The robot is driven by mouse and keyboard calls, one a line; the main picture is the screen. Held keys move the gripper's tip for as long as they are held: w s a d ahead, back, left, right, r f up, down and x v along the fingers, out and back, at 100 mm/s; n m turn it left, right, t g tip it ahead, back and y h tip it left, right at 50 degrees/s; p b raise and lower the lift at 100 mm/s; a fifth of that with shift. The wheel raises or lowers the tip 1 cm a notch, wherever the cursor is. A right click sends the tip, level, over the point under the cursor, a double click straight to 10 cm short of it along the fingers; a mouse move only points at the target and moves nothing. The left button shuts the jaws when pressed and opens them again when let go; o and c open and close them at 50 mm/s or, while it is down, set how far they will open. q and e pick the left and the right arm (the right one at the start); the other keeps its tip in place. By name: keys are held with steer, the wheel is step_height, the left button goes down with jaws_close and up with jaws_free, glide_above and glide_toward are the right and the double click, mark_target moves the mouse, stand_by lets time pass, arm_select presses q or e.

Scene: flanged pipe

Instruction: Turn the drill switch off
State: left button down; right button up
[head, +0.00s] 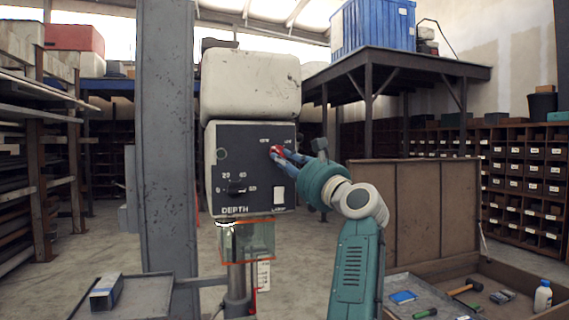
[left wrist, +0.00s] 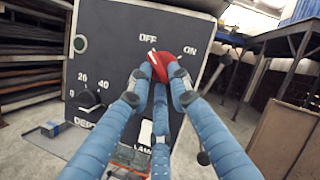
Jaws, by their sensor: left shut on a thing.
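The drill's dark front panel (head: 236,200) faces me, with a red switch (head: 276,150) near its upper right. In the left wrist view the red switch (left wrist: 160,66) sits below the OFF and ON labels. Its upper end, with a pale mark, lies just under OFF, left of ON. My left gripper (head: 281,153) is at the panel, and its blue fingers (left wrist: 160,76) are shut around the switch. The fingers hide the lower part of the switch. My right gripper is not in view.
A DEPTH dial (head: 236,187) and a white plate (head: 279,196) are lower on the panel. A grey column (head: 168,130) stands left of the drill, and an orange-edged clear guard (head: 248,241) hangs below. An open wooden crate (head: 415,210) with tools stands at right.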

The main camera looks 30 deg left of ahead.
arm_select(q)
steer(key=shift+s+r+n, duration=0.15)
steer(key=shift+r+n, duration=0.15)
steer(key=shift+r, duration=0.3)
steer(key=c, duration=1.7)
jaws_free()
steer(key=shift+o, duration=0.2)
steer(key=shift+s+f, duration=0.1)
steer(key=shift+f, duration=0.15)
steer(key=shift+f, duration=0.1)
